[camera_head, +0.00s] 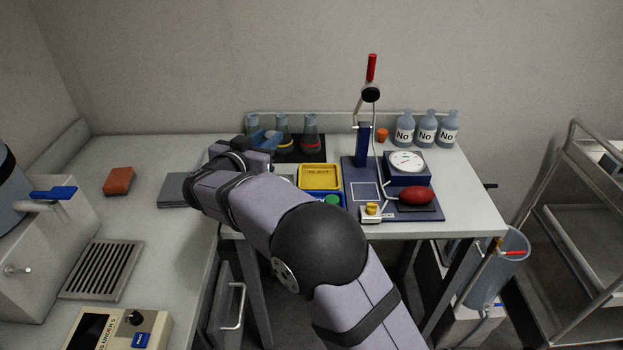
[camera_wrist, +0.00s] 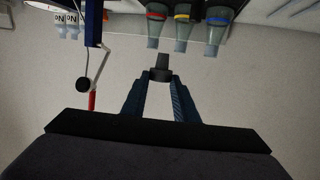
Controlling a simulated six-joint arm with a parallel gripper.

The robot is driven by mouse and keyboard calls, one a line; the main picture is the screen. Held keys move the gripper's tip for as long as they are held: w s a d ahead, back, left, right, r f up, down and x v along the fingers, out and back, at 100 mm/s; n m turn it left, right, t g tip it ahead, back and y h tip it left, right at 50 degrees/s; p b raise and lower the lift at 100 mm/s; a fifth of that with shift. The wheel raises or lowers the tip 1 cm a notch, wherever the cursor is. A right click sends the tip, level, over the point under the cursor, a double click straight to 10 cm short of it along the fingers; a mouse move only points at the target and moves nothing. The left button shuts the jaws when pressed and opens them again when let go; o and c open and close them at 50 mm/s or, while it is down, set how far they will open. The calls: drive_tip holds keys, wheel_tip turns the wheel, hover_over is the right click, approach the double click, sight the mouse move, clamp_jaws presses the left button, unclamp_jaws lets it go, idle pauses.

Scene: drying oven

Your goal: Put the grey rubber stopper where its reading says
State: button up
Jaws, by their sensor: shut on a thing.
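My gripper (camera_wrist: 161,82) is shut on the small dark grey stopper (camera_wrist: 162,61) in the wrist view, holding it up in the air at the fingertips. In the head view my gripper (camera_head: 265,138) is at the back of the bench, in front of the left flask and partly hidden by my arm. Three flasks stand there: blue-banded (camera_head: 253,122), yellow-banded (camera_head: 283,124) and red-banded (camera_head: 311,128). A dial gauge (camera_head: 406,161) sits on a blue block; its reading is too small to make out. A yellow tray (camera_head: 320,186) with blurred lettering lies before the flasks.
A blue test stand (camera_head: 362,146) with a red-handled lever (camera_head: 371,68) and red bulb (camera_head: 417,195) stands right of the tray. Several bottles (camera_head: 427,129) line the back right. An orange block (camera_head: 119,181) lies left. Bare bench shows at left.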

drive_tip(key=w+d+r+m+h, duration=0.1)
drive_tip(key=w+d, duration=0.1)
drive_tip(key=d, duration=1.1)
drive_tip(key=n+y, duration=0.2)
drive_tip(key=y, duration=0.1)
approach(308, 181)
drive_tip(key=shift+w+d+r+b, duration=0.15)
drive_tip(key=shift+w+d+r, duration=0.25)
drive_tip(key=shift+w, duration=0.3)
drive_tip(key=shift+w+d+r+b, duration=0.1)
drive_tip(key=shift+w+d+r, duration=0.25)
drive_tip(key=shift+w+r, duration=0.25)
drive_tip(key=shift+w+d+r+b, duration=0.15)
drive_tip(key=shift+w+d+r, duration=0.2)
drive_tip(key=shift+w, duration=0.4)
drive_tip(key=shift+f, duration=0.1)
drive_tip(key=shift+f, duration=0.15)
drive_tip(key=o, duration=1.1)
